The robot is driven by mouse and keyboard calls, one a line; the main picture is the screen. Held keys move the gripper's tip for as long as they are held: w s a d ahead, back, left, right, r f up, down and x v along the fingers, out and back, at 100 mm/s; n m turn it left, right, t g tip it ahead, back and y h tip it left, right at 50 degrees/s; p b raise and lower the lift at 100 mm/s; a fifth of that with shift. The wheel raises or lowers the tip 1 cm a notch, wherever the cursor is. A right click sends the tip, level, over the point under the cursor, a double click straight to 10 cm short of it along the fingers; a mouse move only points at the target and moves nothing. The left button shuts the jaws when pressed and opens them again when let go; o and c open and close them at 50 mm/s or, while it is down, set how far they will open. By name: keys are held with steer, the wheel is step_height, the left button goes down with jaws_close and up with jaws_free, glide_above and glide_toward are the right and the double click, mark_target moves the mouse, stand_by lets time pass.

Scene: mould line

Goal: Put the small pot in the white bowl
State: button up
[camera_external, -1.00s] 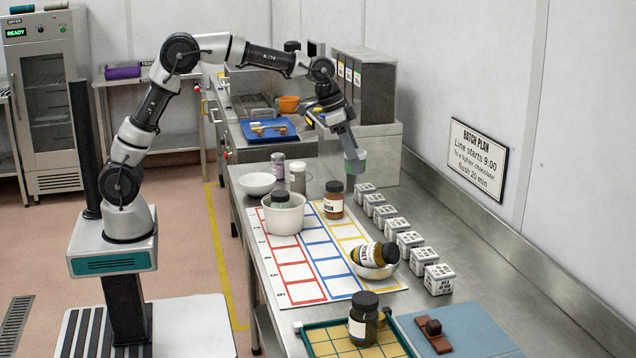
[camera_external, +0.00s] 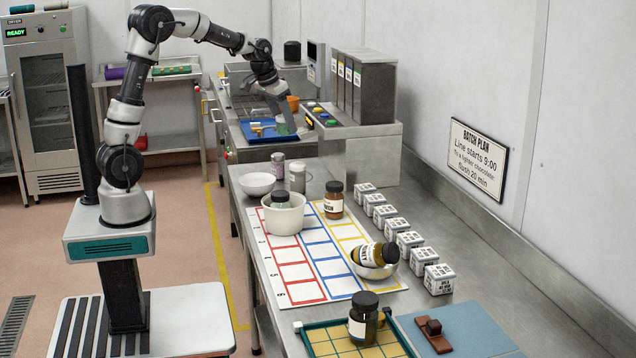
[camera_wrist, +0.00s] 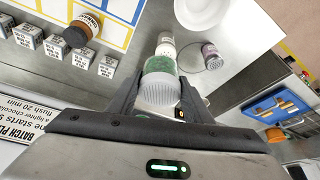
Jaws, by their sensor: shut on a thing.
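My gripper (camera_external: 288,126) is over the far end of the counter, in front of the blue tray. In the wrist view my gripper (camera_wrist: 160,98) is shut on a small green pot (camera_wrist: 160,65) with a pale ribbed lid, which faces the camera. The held pot cannot be made out now in the external view. The white bowl (camera_external: 257,184) stands empty on the near counter's left edge, nearer the camera than my gripper. It also shows at the top of the wrist view (camera_wrist: 202,10).
Two jars, one purple-labelled (camera_external: 278,166) and one pale (camera_external: 297,180), stand beside the bowl. A white tub (camera_external: 283,220) holds a jar. Another bowl (camera_external: 377,271) holds a tipped jar. White boxes (camera_external: 410,242) line the right. The blue tray (camera_external: 257,138) lies behind.

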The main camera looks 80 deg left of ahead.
steer(key=s+a+n+y+p, duration=0.1)
steer(key=s+a+n, duration=0.2)
steer(key=s+a, duration=0.55)
steer(key=shift+s+d+f, duration=0.1)
steer(key=shift+d+f, duration=0.05)
steer(key=shift+f, duration=3.65)
steer(key=shift+s+d+f, duration=0.1)
steer(key=shift+d+f, duration=0.05)
steer(key=shift+f, duration=3.65)
steer(key=shift+f+b, duration=0.35)
steer(key=shift+b, duration=0.35)
steer(key=shift+f, duration=0.2)
steer(key=o, duration=1.1)
